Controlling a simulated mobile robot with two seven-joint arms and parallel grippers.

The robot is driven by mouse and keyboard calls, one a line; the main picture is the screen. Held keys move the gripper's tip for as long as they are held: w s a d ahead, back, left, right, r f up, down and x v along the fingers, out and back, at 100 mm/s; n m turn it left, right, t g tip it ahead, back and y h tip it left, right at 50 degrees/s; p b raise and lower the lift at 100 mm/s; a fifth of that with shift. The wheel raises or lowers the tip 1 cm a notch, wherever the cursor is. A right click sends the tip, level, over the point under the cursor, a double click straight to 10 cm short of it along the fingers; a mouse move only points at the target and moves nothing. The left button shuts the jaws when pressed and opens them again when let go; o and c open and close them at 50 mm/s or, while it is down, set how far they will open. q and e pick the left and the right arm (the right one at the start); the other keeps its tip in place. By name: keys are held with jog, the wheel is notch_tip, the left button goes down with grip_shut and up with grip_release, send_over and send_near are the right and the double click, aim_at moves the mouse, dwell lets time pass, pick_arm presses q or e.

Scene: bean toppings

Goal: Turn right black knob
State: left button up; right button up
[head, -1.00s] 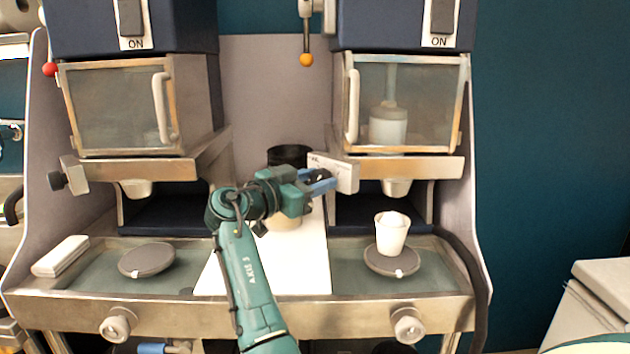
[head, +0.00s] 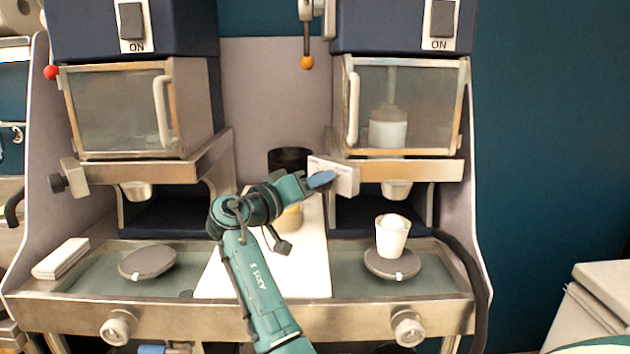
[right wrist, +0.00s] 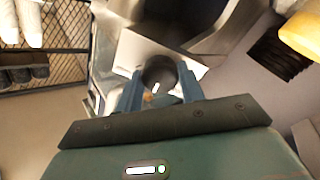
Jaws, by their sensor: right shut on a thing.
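The right black knob (right wrist: 158,70) shows in the right wrist view as a dark round shape between the two blue fingers. It is on a pale block (head: 345,178) at the left side of the right machine. My right gripper (head: 321,180) is at this block, shut on the knob; it also shows in the right wrist view (right wrist: 159,88). In the head view the blue finger hides most or all of the knob. My left gripper is not in view.
A white cup (head: 392,238) stands on a round grey plate (head: 391,266) under the right machine's spout. A dark cylinder (head: 290,156) stands behind my right wrist. A white board (head: 310,270) lies between the machines. The left machine has a similar knob (head: 57,182).

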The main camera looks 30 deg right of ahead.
pick_arm(q)
jog(key=p, duration=0.2)
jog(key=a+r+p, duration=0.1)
jog(key=p, duration=0.1)
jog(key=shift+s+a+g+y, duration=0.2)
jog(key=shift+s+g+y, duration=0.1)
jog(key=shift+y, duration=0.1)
pick_arm(e)
jog(key=n, duration=0.9)
jog(key=shift+t, duration=0.4)
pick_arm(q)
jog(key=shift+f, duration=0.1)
pick_arm(e)
jog(key=o, duration=0.9)
jog(key=shift+o, duration=0.2)
jog(key=shift+f, duration=0.1)
